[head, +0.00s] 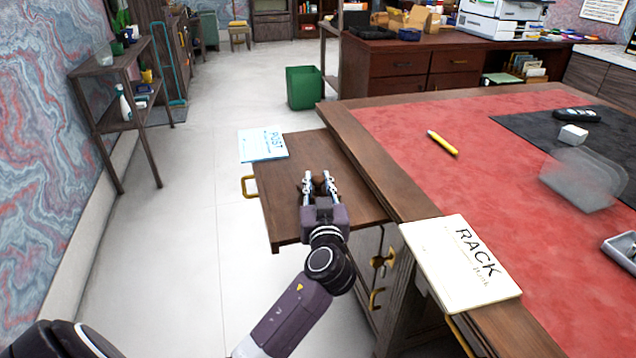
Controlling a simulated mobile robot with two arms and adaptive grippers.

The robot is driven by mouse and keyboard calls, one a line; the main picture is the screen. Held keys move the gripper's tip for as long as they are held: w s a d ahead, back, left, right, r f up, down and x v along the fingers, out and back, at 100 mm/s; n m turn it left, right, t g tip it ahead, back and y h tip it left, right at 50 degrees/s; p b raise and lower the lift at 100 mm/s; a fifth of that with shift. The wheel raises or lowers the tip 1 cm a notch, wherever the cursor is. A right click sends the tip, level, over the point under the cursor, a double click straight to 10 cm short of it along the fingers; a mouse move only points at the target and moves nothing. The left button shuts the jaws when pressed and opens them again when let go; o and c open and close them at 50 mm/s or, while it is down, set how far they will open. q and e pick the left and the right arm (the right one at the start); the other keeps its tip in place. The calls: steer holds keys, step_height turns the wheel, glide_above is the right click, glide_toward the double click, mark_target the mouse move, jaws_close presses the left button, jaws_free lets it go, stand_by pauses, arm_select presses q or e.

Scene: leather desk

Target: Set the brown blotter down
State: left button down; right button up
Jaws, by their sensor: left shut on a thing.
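My left gripper (320,184) is over the brown wooden side leaf (285,205) at the left of the desk. Its fingers are shut on a small dark brown thing, the brown blotter (319,181), of which only a little shows between the fingertips. The fingers hide most of it. I cannot tell whether the blotter touches the leaf or hangs just above it. My right gripper is not in view.
A blue-white POST card (263,145) lies at the leaf's far left corner. A cream RACK sign (460,264) lies at the desk's near edge. A yellow marker (442,142) and a clear box (582,182) are on the red desk top (400,125). The leaf around the gripper is bare.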

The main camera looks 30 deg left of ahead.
mark_target(319, 186)
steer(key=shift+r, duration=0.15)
arm_select(q)
steer(key=c, duration=2.1)
jaws_free()
steer(key=o, duration=0.4)
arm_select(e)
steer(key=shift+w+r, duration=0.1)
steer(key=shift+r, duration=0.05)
arm_select(q)
steer(key=shift+o, duration=0.2)
steer(key=shift+s+d, duration=0.15)
steer(key=v, duration=0.5)
steer(key=shift+s+d, duration=0.1)
steer(key=shift+s, duration=0.05)
steer(key=v, duration=0.5)
steer(key=shift+s+d+b, duration=0.15)
steer(key=shift+s+b, duration=0.05)
steer(key=shift+b, duration=0.15)
steer(key=shift+s+d+r, duration=0.1)
steer(key=shift+s+d, duration=0.15)
steer(key=shift+s, duration=0.1)
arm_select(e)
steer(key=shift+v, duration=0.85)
